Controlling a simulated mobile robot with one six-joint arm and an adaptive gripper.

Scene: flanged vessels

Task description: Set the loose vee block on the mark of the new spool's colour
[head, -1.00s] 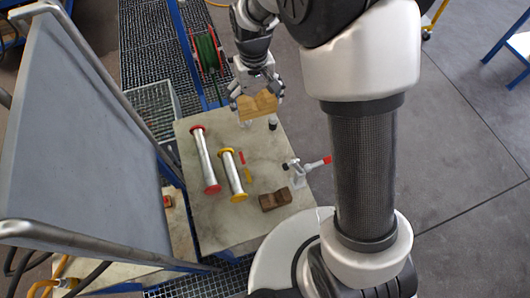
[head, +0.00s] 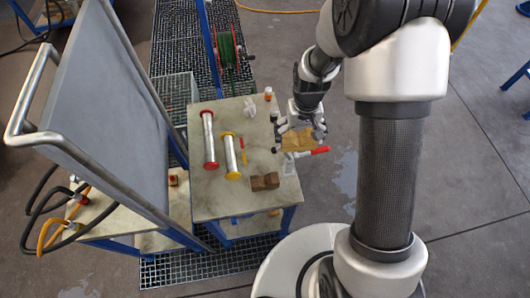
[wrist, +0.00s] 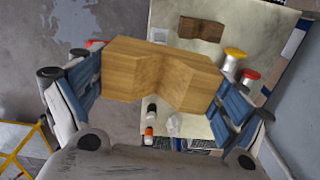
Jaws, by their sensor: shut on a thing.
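My gripper (head: 300,128) is shut on a light wooden vee block (head: 297,141) and holds it at the table's right edge, above the clamp area. In the wrist view the block (wrist: 150,72) sits between both blue-padded fingers, its vee notch showing. A spool with red flanges (head: 209,140) and a spool with yellow flanges (head: 231,155) lie side by side on the table. A small red mark (head: 241,143) and a yellow mark (head: 245,158) lie just right of the yellow spool. A dark brown vee block (head: 265,181) rests near the table's front edge.
A toggle clamp with a red handle (head: 320,150) stands at the table's right edge, partly under the held block. A white object (head: 250,107) and an orange-capped bottle (head: 268,93) stand at the back. A grey panel (head: 115,90) rises on the left.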

